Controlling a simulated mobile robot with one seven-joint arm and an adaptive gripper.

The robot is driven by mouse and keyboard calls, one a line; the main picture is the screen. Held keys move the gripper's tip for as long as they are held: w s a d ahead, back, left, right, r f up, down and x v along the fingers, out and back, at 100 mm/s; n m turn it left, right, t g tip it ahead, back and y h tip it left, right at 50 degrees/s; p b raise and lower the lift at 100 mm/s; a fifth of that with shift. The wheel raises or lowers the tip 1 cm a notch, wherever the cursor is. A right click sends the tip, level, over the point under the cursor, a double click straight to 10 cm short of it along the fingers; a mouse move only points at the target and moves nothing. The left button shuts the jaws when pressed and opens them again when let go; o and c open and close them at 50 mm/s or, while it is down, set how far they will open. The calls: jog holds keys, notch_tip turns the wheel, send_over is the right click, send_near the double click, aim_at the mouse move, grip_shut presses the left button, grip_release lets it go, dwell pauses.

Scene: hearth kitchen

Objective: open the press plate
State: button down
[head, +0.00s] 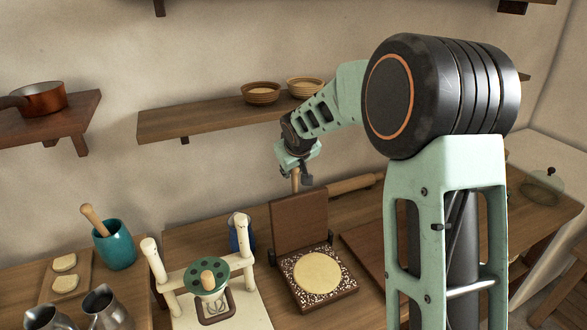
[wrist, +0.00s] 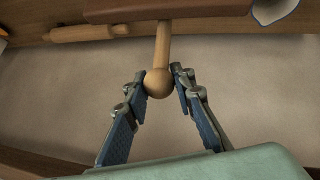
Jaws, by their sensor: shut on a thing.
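The press plate (head: 298,222) is a brown wooden board that stands upright at the back of the press. The speckled press base (head: 340,288) below it carries a flat round of dough (head: 317,271). The plate's wooden handle (head: 295,182) points up to my gripper (head: 302,170). In the wrist view my gripper (wrist: 160,80) is shut on the round knob (wrist: 158,84) of the handle (wrist: 163,42). The plate's edge (wrist: 165,10) shows at the top there.
A rolling pin (head: 355,184) lies behind the press. A frame with a green perforated disc (head: 207,278) stands left of it, near a blue cup (head: 242,238). A wall shelf (head: 205,118) with two bowls is close to my arm. A brown board (head: 365,250) lies right of the press.

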jog(key=c, duration=1.6)
grip_release()
jog(key=shift+f, duration=0.1)
jog(key=v, duration=1.2)
jog(key=shift+s, duration=0.1)
